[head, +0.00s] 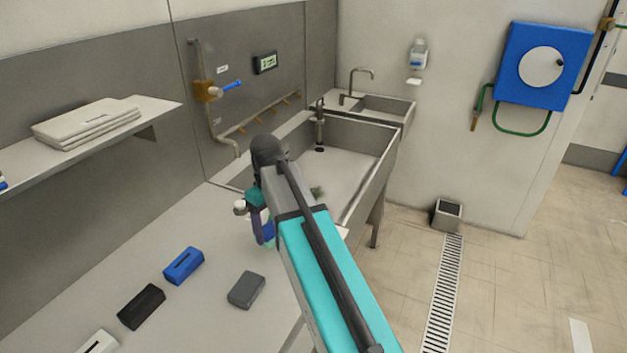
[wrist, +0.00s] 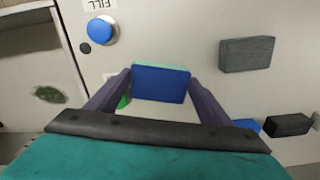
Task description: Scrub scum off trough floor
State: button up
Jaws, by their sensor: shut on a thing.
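My gripper (wrist: 160,88) is shut on a blue scrub block (wrist: 160,84) with a pale green edge, one finger on each side of it. In the head view my gripper (head: 262,228) is over the counter beside the trough, partly hidden by my arm. The steel trough (head: 372,172) stands beyond it. A dark green scum patch (head: 317,191) lies on the trough floor. The patch also shows at the left of the wrist view (wrist: 50,94), apart from the held block.
On the counter (head: 215,315) lie a grey block (head: 246,290), a blue block (head: 183,265), a black block (head: 141,307) and a white block (head: 97,343). A blue button (wrist: 101,30) is beside a FILL label. A shelf (head: 150,107) holds stacked white boards.

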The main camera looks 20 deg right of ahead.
jog(key=shift+a+r+p, duration=0.15)
jog(key=shift+r+p, duration=0.9)
jog(key=shift+r, duration=0.15)
jog(key=shift+a+r+p, duration=0.1)
jog(key=shift+r+p, duration=0.9)
jog(key=shift+r, duration=0.15)
jog(key=shift+d, duration=0.25)
